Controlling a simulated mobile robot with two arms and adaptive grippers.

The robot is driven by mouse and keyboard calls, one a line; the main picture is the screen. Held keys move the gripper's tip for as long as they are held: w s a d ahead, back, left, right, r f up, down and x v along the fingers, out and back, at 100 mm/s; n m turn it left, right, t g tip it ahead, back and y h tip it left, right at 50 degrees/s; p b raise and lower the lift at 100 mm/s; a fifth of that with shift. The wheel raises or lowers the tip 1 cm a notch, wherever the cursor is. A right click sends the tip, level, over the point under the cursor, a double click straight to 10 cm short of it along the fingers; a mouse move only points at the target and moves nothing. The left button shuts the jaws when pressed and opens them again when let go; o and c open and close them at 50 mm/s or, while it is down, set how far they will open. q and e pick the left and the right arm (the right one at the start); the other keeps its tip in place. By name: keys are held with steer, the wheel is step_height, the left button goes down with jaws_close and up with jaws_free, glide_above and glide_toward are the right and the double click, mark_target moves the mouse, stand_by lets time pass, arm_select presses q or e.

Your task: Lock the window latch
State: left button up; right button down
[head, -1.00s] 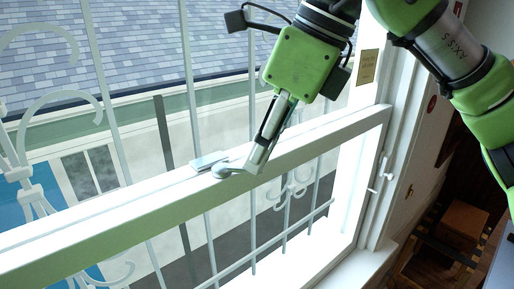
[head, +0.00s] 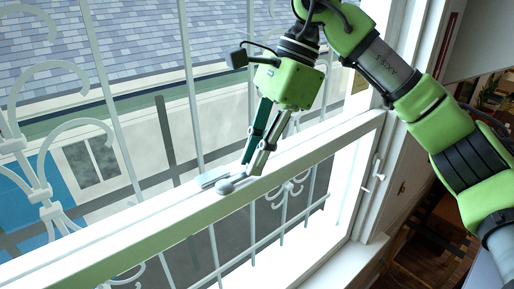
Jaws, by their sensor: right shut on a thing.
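The window latch (head: 225,187) is a small grey piece with a rounded knob and a short lever, on the top of the white sash rail. A flat grey plate (head: 213,177) sits just behind the knob. My right gripper (head: 251,168) reaches down from above, its two fingertips close to the rail just right of the knob. It is shut on the latch's lever end, which the fingers partly hide. My left gripper is not in view.
The white sash rail (head: 130,234) runs diagonally across the view. White bars with scrollwork (head: 190,90) stand outside the glass. A white handle (head: 376,174) is on the right frame. Wooden furniture is at the lower right.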

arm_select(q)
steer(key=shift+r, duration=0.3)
arm_select(e)
steer(key=shift+w+r+n, duration=0.1)
steer(key=shift+n, duration=0.2)
steer(key=c, duration=2)
jaws_free()
steer(key=v, duration=1.2)
steer(key=shift+w+a, duration=0.15)
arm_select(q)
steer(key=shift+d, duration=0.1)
